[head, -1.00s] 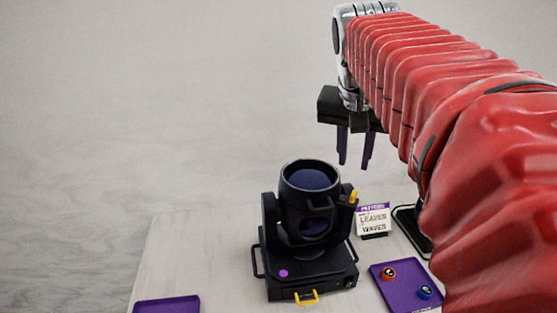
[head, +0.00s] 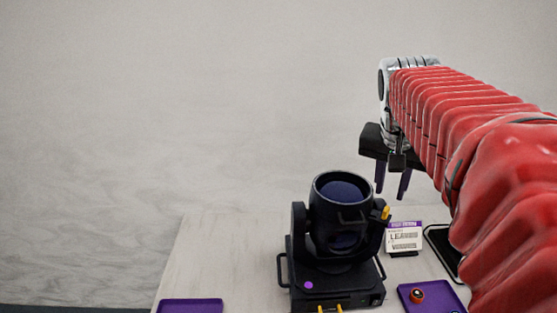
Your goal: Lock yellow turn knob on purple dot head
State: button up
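The black moving head light (head: 341,240) stands upright on the table, its round lens tilted up. A purple dot (head: 308,285) marks the front of its base. A small yellow knob (head: 385,213) sticks out at the upper right side of its yoke. More yellow parts (head: 330,308) show at the base's front, cut by the picture's lower edge. My gripper (head: 392,190) points down above and behind the knob in the picture, apart from the light. Its two purple-tipped fingers are spread with nothing between them.
A white sign with a purple top (head: 404,237) stands right of the light. A purple tray (head: 450,300) at the lower right holds a red round piece (head: 417,296). Another purple tray (head: 191,306) lies at the lower left. The table's left part (head: 220,255) is clear.

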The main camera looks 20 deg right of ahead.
aim_at(387, 209)
jog(key=x, duration=0.7)
jog(key=shift+w+d+f, duration=0.1)
jog(key=shift+d+f, duration=0.05)
jog(key=shift+f, duration=0.15)
jog(key=shift+c, duration=0.2)
grip_shut()
jog(key=shift+d, duration=0.15)
